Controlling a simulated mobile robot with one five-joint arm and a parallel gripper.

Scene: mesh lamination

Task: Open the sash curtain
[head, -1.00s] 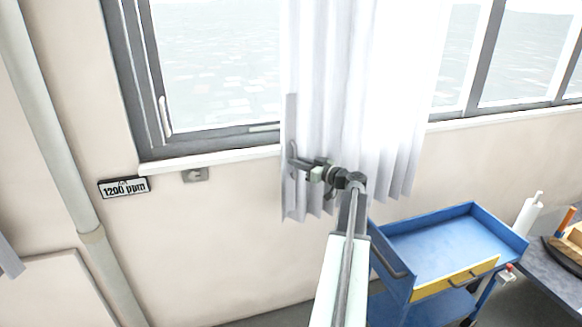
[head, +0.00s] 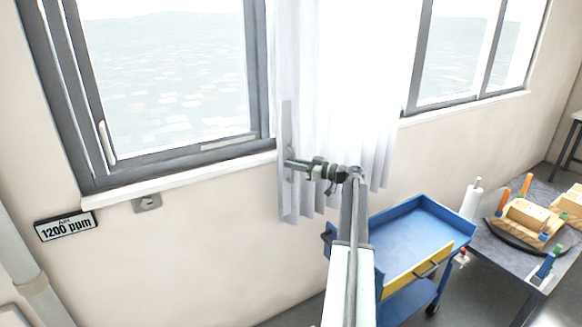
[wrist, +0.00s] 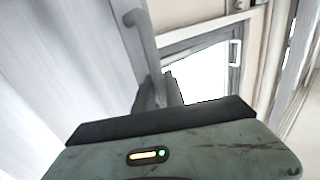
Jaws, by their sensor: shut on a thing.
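The white sash curtain (head: 345,90) hangs in folds over the middle of the window, with clear panes on both sides. A grey upright pull bar (head: 286,125) runs along its left edge. My gripper (head: 291,163) is shut on this bar at the curtain's lower left, with my arm reaching up from below. In the wrist view the bar (wrist: 140,35) rises from between the jaws, and the curtain (wrist: 60,70) fills the left side. My fingertips are mostly hidden there behind the gripper body.
The grey-framed window (head: 165,80) has a white sill (head: 180,185). Below right stands a blue cart (head: 405,240) with a yellow drawer front. A grey table (head: 525,210) bears a bottle (head: 471,198) and wooden blocks. A 1200 ppm sign (head: 67,227) is on the left wall.

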